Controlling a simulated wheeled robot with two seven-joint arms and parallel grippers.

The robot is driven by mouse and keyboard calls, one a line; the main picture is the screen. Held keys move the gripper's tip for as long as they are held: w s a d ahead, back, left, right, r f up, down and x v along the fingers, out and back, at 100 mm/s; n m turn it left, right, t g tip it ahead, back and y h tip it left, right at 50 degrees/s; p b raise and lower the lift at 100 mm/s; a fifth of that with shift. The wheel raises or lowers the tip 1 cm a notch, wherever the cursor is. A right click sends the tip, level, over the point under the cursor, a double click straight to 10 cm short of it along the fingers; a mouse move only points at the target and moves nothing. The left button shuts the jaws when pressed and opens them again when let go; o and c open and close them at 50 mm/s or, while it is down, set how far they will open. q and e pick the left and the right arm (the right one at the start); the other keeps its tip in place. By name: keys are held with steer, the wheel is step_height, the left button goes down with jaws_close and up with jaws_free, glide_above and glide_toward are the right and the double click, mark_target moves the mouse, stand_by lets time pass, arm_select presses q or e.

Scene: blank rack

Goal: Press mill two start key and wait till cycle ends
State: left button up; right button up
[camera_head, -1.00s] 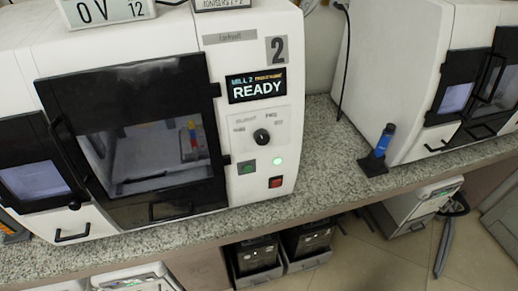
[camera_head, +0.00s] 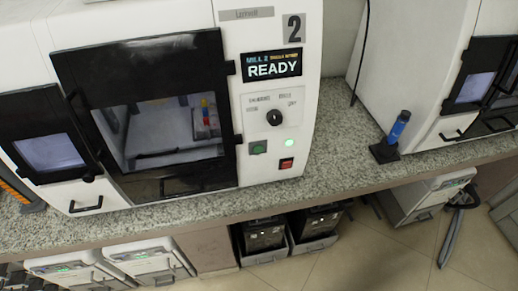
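Mill 2 (camera_head: 225,25) is a white machine on the counter with a "2" label. Its display (camera_head: 272,65) reads "MILL 2" and "READY". Below the display is a black rotary knob (camera_head: 274,118). Neither of my grippers is in view.
The speckled counter (camera_head: 335,160) is clear in front of the mill's panel. A blue tool in a black stand (camera_head: 391,140) is on the counter to the right, beside another white machine (camera_head: 420,60). Grey and black units (camera_head: 266,235) stand below the counter.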

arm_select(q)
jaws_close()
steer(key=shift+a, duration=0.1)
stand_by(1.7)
